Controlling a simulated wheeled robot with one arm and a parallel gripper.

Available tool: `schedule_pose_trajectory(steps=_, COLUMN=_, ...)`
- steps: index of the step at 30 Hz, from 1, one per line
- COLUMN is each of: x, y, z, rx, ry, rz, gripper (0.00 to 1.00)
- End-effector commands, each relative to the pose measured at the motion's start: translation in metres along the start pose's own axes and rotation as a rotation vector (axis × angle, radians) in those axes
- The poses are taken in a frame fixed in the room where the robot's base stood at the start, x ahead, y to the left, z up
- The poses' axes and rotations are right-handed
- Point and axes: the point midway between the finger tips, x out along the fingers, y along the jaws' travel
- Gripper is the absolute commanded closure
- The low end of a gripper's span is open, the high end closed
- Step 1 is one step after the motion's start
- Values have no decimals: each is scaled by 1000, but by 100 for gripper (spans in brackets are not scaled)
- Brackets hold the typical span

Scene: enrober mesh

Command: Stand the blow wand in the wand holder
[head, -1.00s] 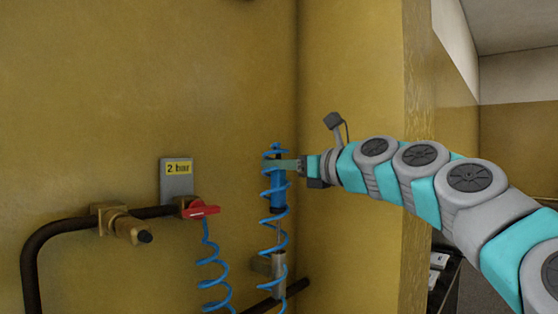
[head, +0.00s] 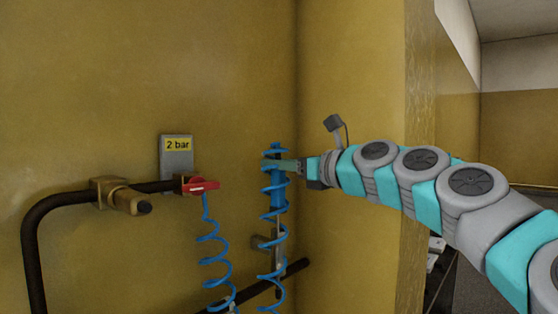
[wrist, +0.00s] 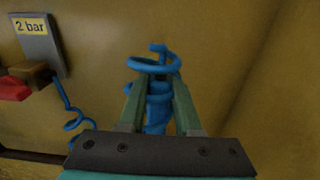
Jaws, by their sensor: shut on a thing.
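The blow wand (head: 277,197) has a blue handle and hangs upright near the wall corner, with a blue coiled hose around it. My gripper (head: 288,165) is shut on the upper part of its handle, from the right. In the wrist view the green fingers of my gripper (wrist: 158,92) close on both sides of the blue handle (wrist: 158,110), just below a hose loop. The grey wand holder (head: 262,241) is on the wall below the handle. The wand's lower part overlaps the holder in the head view. Hose coils partly hide this spot, so I cannot tell how deep the wand's tip sits.
A red valve lever (head: 200,185) and a grey "2 bar" plate (head: 177,158) are on the wall to the left. A dark pipe (head: 60,202) bends there, and another pipe passes behind the hose. The wall corner is close on the right.

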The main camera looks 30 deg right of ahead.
Motion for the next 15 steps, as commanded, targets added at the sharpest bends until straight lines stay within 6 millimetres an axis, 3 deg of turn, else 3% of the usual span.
schedule_pose_trajectory(steps=15, x=0, y=0, z=-24, rx=2, ry=-1, rz=0, gripper=100)
